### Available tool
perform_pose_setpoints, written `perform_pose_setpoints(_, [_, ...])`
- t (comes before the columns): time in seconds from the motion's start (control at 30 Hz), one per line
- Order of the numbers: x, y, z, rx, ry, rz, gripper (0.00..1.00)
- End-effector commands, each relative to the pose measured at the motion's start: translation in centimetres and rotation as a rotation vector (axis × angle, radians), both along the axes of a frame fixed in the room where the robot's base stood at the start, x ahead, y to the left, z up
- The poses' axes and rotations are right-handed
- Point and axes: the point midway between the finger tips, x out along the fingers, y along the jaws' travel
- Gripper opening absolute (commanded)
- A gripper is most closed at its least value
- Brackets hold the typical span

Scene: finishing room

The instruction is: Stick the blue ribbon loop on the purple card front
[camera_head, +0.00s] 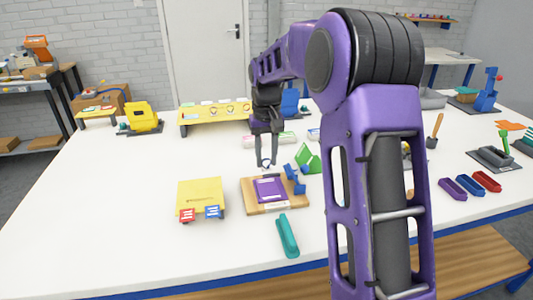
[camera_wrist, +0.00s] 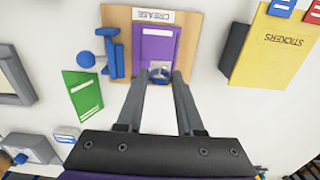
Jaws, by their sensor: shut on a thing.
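The purple card (camera_head: 270,188) lies on a wooden board in the middle of the table. My gripper (camera_head: 266,161) hangs near the card's far edge, pointing down. In the wrist view my gripper (camera_wrist: 160,78) is shut on a small ring-shaped piece (camera_wrist: 159,71), bluish and pale, which looks like the ribbon loop.
The wooden board (camera_wrist: 119,20) is labelled CREASE and has a blue clamp (camera_wrist: 110,50) beside the card. A green folded card (camera_head: 308,158) stands close by. A yellow STICKERS pad (camera_head: 200,194) lies left, a teal tray (camera_head: 287,236) in front. The front left table is clear.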

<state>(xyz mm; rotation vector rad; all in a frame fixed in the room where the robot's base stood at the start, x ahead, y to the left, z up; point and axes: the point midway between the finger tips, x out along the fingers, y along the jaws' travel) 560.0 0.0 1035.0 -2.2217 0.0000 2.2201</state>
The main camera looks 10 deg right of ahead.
Motion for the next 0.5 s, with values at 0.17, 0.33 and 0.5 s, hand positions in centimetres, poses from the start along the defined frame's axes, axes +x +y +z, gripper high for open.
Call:
perform_pose_setpoints(0.17, [0.0, 0.0, -0.4, 0.000, 0.000, 0.000, 0.00])
perform_pose_setpoints(0.33, [0.0, 0.0, -1.2, 0.000, 0.000, 0.000, 0.00])
perform_pose_setpoints(0.5, [0.0, 0.0, -2.7, 0.000, 0.001, 0.000, 0.00])
